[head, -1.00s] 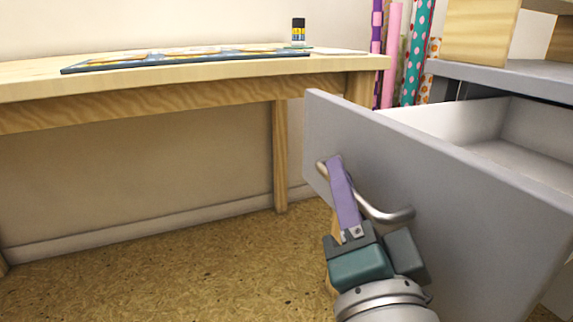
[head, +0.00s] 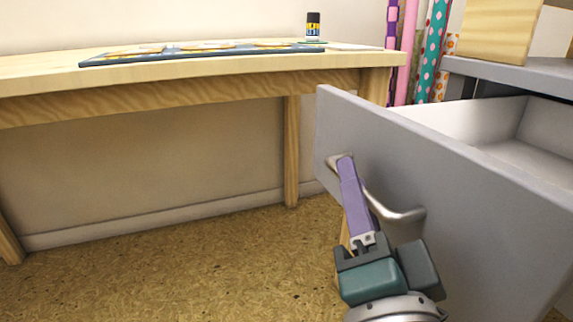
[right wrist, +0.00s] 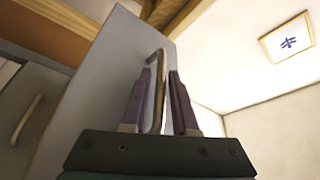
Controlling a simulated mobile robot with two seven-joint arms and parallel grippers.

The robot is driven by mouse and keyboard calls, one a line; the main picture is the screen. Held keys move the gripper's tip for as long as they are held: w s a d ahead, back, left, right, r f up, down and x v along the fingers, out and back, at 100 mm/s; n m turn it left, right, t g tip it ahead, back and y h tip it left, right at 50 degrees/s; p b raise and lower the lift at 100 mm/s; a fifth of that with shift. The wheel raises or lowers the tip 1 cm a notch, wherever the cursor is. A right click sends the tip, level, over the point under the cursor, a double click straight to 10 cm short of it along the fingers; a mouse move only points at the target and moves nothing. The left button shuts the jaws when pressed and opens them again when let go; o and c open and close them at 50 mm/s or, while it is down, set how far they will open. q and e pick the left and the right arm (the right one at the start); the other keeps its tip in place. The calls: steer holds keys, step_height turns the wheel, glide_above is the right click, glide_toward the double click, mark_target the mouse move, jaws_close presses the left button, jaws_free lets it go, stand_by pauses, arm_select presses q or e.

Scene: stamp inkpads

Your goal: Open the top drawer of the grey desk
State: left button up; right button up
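The grey desk's top drawer (head: 465,200) stands well out at the right of the head view, and its pale inside shows. Its curved metal handle (head: 401,216) is on the drawer front. My right gripper (head: 345,162) is at this handle, its purple finger lying across the far end. The contact itself is partly hidden. My left gripper is not in view.
A wooden table (head: 220,72) stands at the left, with a flat colourful board (head: 200,50) and a small dark-capped bottle (head: 313,28) on it. Wrapping rolls (head: 433,50) stand behind the drawer. Bare floor (head: 180,270) lies left of my right gripper.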

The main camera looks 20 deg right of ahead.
steer(key=p+v, duration=0.1)
steer(key=v, duration=0.8)
steer(key=shift+r, duration=0.15)
